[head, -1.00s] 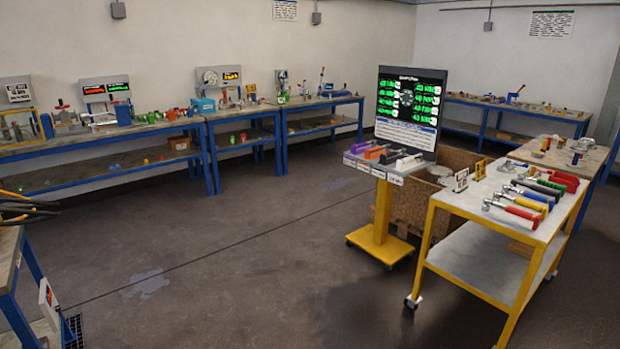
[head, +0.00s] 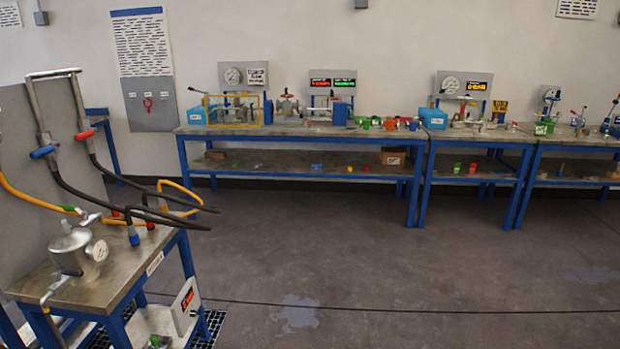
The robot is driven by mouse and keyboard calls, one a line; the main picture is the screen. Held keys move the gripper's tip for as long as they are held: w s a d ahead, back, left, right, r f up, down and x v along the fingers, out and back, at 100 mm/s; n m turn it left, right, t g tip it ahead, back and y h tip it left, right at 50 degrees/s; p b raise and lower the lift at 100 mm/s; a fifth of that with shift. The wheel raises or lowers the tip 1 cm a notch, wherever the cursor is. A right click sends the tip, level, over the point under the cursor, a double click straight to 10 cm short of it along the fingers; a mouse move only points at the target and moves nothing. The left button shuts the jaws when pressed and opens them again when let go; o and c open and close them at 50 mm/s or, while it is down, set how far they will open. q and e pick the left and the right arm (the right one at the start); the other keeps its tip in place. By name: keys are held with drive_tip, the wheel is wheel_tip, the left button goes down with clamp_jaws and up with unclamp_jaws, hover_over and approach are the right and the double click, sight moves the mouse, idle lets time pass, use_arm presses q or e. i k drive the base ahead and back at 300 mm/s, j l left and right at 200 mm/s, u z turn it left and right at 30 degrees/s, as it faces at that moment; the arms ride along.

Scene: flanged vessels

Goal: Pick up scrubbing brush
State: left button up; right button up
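I cannot make out a scrubbing brush in the head view. The long blue-framed workbench (head: 300,133) along the far wall carries many small items, too small to tell apart at this distance. Neither of my grippers shows in the view.
A nearer blue-framed bench (head: 105,290) stands at the left with a metal vessel and gauge (head: 78,256), and black and yellow hoses (head: 150,208) jut out from it. A floor grate (head: 212,326) lies beside it. The middle floor (head: 400,270) is open, with a wet-looking patch (head: 297,314).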

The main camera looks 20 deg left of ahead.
sight(115, 215)
drive_tip(key=i+j+u, duration=0.2)
drive_tip(key=i, duration=0.55)
drive_tip(key=i+l+u, duration=0.2)
drive_tip(key=i, duration=0.55)
drive_tip(key=i+u, duration=0.15)
drive_tip(key=i, duration=0.6)
drive_tip(key=i+u, duration=0.45)
drive_tip(key=i+l+u, duration=0.2)
drive_tip(key=i+u, duration=0.25)
drive_tip(key=i+l+u, duration=0.4)
drive_tip(key=k+j, duration=0.1)
